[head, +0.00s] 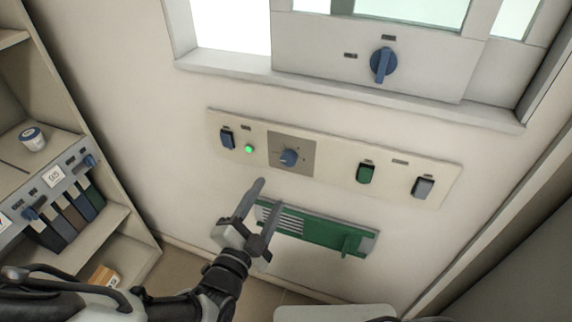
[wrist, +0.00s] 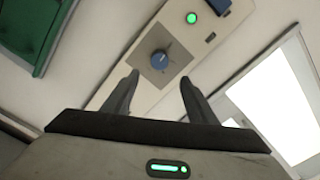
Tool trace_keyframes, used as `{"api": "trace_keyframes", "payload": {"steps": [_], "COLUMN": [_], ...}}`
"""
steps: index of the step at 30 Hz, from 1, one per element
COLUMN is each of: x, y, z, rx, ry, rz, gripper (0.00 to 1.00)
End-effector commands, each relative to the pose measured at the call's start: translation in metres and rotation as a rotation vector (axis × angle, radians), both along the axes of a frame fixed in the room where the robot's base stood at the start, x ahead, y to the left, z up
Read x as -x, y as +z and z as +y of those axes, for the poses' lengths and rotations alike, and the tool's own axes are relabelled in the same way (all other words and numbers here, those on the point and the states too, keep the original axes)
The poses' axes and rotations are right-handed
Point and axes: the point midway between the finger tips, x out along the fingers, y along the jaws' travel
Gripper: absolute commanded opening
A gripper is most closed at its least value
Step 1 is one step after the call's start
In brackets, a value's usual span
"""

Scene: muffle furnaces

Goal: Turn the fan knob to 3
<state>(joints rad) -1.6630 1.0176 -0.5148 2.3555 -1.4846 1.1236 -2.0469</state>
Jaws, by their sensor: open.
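A blue knob (head: 289,157) sits on a grey square plate (head: 303,143) in the wall panel in the head view. I take it as the fan knob, but its markings are too small to read. It also shows in the wrist view (wrist: 160,60), beyond and between my fingertips. My gripper (head: 262,208) is open and empty, below and left of the knob and apart from it. In the wrist view my two fingers (wrist: 158,84) stand on either side of the knob's line. A second, larger blue knob (head: 383,65) is on the grey panel above.
The wall panel (head: 334,170) also carries a green light (head: 249,149), a dark blue switch (head: 227,137), a green switch (head: 366,173) and a grey switch (head: 423,187). A green rack (head: 325,232) is on the wall below. Shelves with folders stand at left.

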Motion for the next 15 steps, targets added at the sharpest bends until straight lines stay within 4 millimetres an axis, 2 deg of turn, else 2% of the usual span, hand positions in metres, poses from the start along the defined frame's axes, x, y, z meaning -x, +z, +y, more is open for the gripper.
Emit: {"api": "trace_keyframes", "payload": {"steps": [9,15], "x": [-0.067,-0.099], "y": [-0.001,-0.001], "z": [-0.026,-0.037], "rx": [0.0,-0.003], "ry": [-0.006,-0.004], "rz": [-0.003,-0.002], "gripper": [0.53,0.53]}}
